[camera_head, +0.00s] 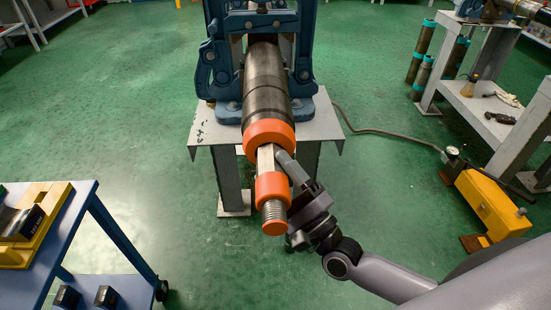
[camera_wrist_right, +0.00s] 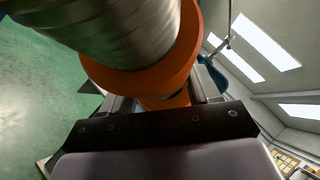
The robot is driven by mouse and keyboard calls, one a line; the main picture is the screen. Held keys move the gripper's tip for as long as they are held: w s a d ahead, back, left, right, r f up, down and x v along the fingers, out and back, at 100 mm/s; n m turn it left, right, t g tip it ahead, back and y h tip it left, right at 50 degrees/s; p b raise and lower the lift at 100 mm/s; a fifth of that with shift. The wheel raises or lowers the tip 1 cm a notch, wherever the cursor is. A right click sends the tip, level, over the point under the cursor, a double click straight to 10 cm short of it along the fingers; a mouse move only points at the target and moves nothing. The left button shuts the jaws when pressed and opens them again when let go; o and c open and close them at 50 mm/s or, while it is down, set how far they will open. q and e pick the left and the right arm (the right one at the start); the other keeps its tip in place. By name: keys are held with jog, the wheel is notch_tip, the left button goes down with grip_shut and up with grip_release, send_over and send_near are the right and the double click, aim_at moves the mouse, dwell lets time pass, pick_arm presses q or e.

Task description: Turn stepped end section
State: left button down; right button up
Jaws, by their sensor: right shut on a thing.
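The stepped end section (camera_head: 267,162) sticks out toward me from the end of a dark pipe (camera_head: 265,95). It has a large orange collar at the pipe, a bare metal length, a smaller orange collar (camera_head: 272,186) and a threaded tip. My right gripper (camera_head: 281,158) reaches in from the right and is shut on the section near the bare length. One finger shows; the other is hidden behind the section. In the right wrist view, threaded metal (camera_wrist_right: 130,35) and an orange collar (camera_wrist_right: 188,50) fill the upper part, with fingers (camera_wrist_right: 165,95) on both sides of orange behind. My left gripper is not in view.
A blue vise (camera_head: 220,70) on a grey stand (camera_head: 212,130) holds the pipe. A blue cart (camera_head: 100,205) with a yellow tray is at lower left. A yellow hydraulic pump (camera_head: 490,205) with a hose sits right, by a grey shelf (camera_head: 480,110). Green floor is open left.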

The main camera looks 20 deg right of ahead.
jog(key=shift+d+r+n+g+p, duration=0.1)
jog(key=shift+r+n+g+p, duration=0.4)
jog(key=shift+n+p, duration=0.15)
jog(key=n+g+p, duration=0.1)
jog(key=p, duration=0.1)
jog(key=n+g+p, duration=0.1)
jog(key=n+p, duration=0.1)
jog(key=p, duration=0.1)
jog(key=n+g+p, duration=0.2)
jog(key=p, duration=0.1)
jog(key=shift+r, duration=0.25)
jog(key=shift+n+p, duration=0.25)
jog(key=shift+p, duration=0.25)
jog(key=shift+n+g+h, duration=0.3)
jog(key=shift+g, duration=0.2)
jog(key=shift+n+g+h+p, duration=0.3)
jog(key=shift+n+g+h, duration=0.1)
jog(key=shift+n, duration=0.1)
jog(key=n+g+h, duration=0.2)
jog(key=shift+r+n, duration=0.25)
jog(key=shift+n, duration=0.05)
jog(key=shift+a+n+g+h, duration=0.25)
jog(key=shift+n+g+h, duration=0.55)
jog(key=shift+h, duration=0.6)
